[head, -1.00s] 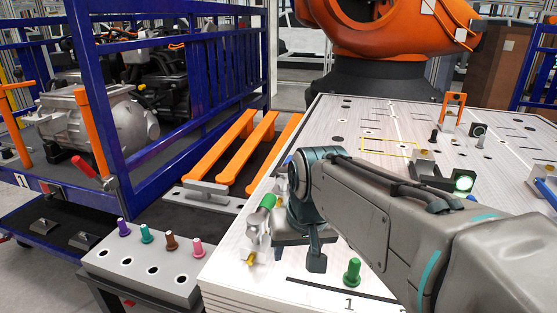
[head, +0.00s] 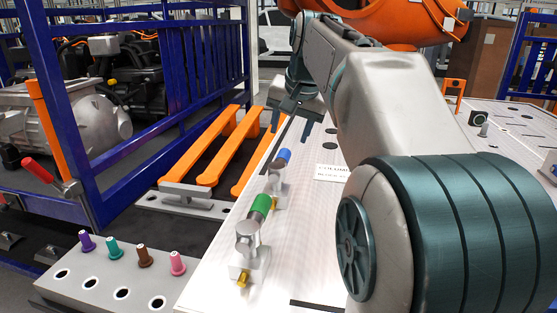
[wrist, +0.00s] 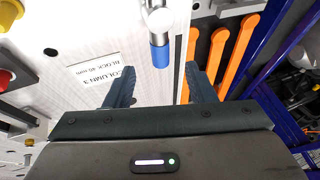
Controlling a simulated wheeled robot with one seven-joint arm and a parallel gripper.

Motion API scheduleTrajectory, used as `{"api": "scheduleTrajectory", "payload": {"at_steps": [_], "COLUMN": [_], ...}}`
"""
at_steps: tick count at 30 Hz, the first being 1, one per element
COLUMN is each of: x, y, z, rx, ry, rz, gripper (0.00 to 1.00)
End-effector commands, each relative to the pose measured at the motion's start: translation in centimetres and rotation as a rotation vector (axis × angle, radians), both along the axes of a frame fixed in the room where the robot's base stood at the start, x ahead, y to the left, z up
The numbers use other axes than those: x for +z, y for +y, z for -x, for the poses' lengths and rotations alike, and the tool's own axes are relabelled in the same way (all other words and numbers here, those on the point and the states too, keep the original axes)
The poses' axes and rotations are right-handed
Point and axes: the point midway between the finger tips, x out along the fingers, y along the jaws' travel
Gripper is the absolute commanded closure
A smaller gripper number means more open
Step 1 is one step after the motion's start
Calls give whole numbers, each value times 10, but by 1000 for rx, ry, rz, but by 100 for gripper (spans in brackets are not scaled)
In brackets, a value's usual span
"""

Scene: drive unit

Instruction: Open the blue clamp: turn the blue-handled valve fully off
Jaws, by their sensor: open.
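The blue-handled valve (head: 283,157) stands near the left edge of the white table, just beyond the green-handled one. Its blue handle (wrist: 160,55) also shows in the wrist view, ahead of the space between my fingers and joined to a metal body at the top. My gripper (head: 291,126) is open and empty, with its fingers pointing down, just beyond the blue handle in the head view. In the wrist view both fingers (wrist: 157,82) are spread and nothing is between them. I cannot tell the gripper's height above the table.
The green-handled valve (head: 261,203) stands nearer on the same edge. A grey block with several coloured pegs (head: 110,272) is at the lower left. Orange bars (head: 203,148) and a blue cage (head: 150,100) lie left of the table. A printed label (wrist: 95,72) lies beside the blue valve.

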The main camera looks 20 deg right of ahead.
Motion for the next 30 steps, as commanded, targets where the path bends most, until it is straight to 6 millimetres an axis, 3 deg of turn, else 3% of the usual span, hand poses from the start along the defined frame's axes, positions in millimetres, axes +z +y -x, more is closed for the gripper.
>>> {"api": "scheduleTrajectory", "payload": {"at_steps": [6,13,19,28,30], "x": [-47,-81,-93,-95,-95], "y": [-1,1,2,2,2], "z": [-22,-40,-47,-48,-48], "rx": [0,4,5,4,4], "ry": [5,3,2,1,1], "rz": [-2,-1,0,0,0], "gripper": [50,50,50,50,70]}}
